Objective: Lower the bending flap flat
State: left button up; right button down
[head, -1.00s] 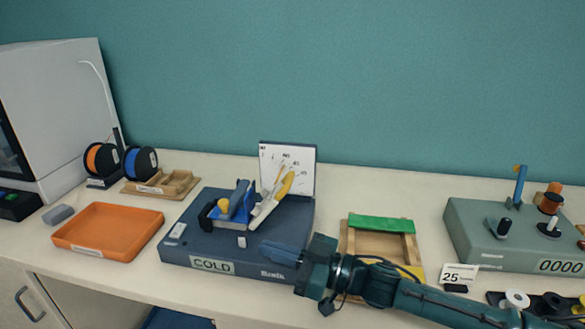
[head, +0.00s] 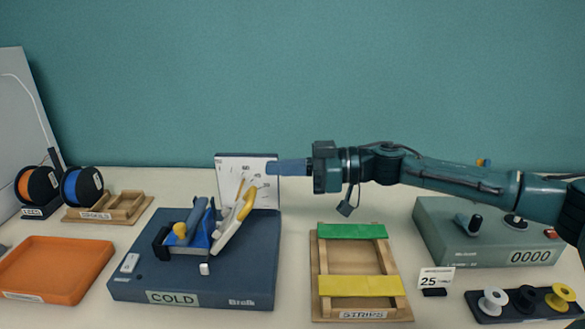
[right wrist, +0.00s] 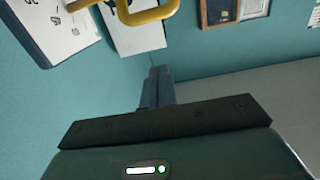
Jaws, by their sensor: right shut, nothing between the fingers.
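The bending machine (head: 190,262) is a dark blue box with a COLD label on its front. Its flap (head: 229,229) is a pale plate that stands steeply tilted on top, with a yellow handle (head: 246,203) along it. A white angle board (head: 231,172) stands behind it. My right gripper (head: 270,167) is shut and empty, at the board's right edge in the head view, above and right of the handle. In the right wrist view, the shut fingers (right wrist: 157,80) point toward the board (right wrist: 135,32), and the yellow handle (right wrist: 150,12) crosses the top. My left gripper is out of view.
A blue clamp (head: 193,226) sits beside the flap. An orange tray (head: 58,268) lies left, a wooden STRIPS frame (head: 360,260) with green and yellow strips right. A grey-green counter box (head: 450,235) stands further right. Spools (head: 80,188) stand back left.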

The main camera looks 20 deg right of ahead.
aim_at(251, 193)
jog(key=x, duration=0.6)
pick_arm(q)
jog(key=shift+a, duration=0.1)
pick_arm(e)
jog(key=shift+s+d+f, duration=0.1)
jog(key=shift+d+f, duration=0.15)
jog(key=shift+f, duration=0.4)
jog(key=shift+s+d+f, duration=0.15)
jog(key=shift+d+f, duration=0.15)
jog(key=shift+f, duration=0.3)
jog(key=shift+s+d+f, duration=0.1)
jog(key=shift+d+f, duration=0.15)
jog(key=shift+f, duration=0.4)
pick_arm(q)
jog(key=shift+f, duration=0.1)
pick_arm(e)
jog(key=shift+f, duration=0.1)
